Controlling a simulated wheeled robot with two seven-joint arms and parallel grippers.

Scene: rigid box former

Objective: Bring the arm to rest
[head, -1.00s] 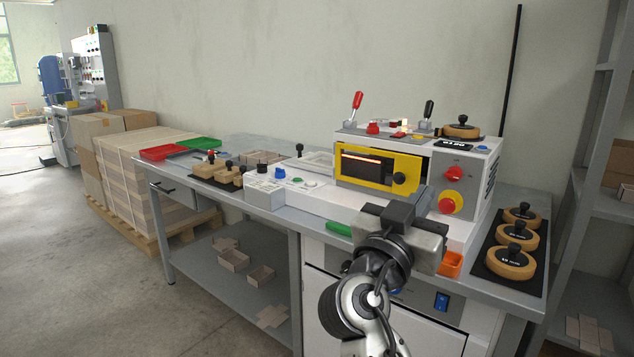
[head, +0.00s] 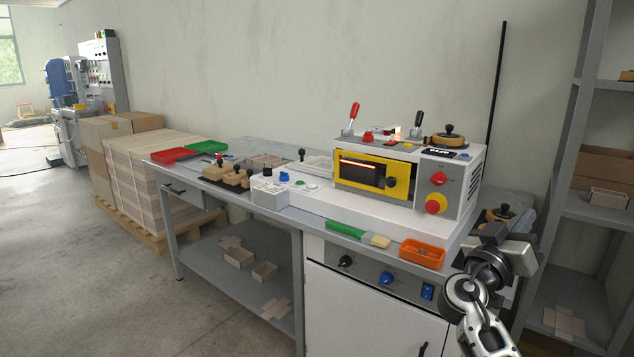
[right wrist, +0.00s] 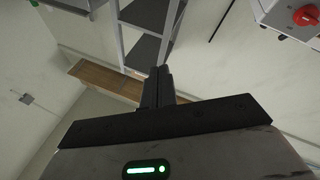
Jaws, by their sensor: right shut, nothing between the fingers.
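My left gripper is not in view.
A grey shelf (head: 600,205) stands close at the right. Open floor lies at the left.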

